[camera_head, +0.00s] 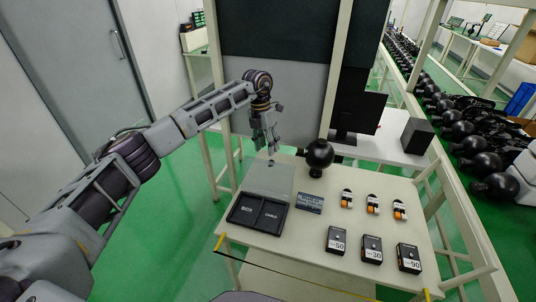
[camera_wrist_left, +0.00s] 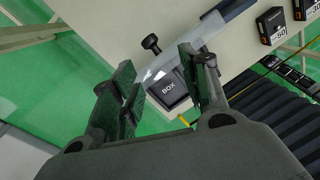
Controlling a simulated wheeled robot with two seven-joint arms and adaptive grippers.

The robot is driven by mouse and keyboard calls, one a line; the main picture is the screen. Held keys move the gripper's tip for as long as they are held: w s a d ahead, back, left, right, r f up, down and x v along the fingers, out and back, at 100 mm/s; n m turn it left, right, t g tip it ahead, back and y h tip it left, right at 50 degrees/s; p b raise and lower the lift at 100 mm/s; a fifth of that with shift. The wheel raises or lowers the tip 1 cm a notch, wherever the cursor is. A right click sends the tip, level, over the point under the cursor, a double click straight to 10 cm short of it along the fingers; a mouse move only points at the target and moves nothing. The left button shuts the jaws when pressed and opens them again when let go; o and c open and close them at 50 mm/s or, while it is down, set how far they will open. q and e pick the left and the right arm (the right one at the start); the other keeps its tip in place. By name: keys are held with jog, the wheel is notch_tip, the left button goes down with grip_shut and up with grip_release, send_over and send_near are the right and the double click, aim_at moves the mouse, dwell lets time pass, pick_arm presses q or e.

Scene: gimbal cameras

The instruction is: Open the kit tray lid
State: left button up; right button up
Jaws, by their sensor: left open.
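The kit tray (camera_head: 239,216) is a dark tray on the near left of the table, with compartments labelled BOX and CABLE. Its lid (camera_head: 280,180) is a pale, see-through panel behind the tray's back edge, swung off the compartments; its exact tilt is hard to tell. My left gripper (camera_head: 271,152) is open above the lid's far end, fingers pointing down. In the left wrist view its open fingers (camera_wrist_left: 160,75) frame the BOX compartment (camera_wrist_left: 168,93) and part of the pale lid (camera_wrist_left: 165,62). A dark knob (camera_wrist_left: 151,43) shows just beyond the fingertips. My right gripper is out of view.
On the table (camera_head: 290,250) are a small grey labelled box (camera_head: 310,202), a black ball-shaped device (camera_head: 319,154), several orange-and-white parts (camera_head: 373,204) and black boxes marked 50 (camera_head: 336,240), 30 (camera_head: 371,249) and 90 (camera_head: 409,258). A monitor (camera_head: 359,112) stands behind.

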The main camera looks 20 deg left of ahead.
pick_arm(q)
jog(key=shift+w+a+r, duration=0.1)
jog(key=shift+a+r, duration=0.05)
jog(key=shift+r, duration=0.95)
jog(key=shift+a+r, duration=0.15)
jog(key=shift+r, duration=0.9)
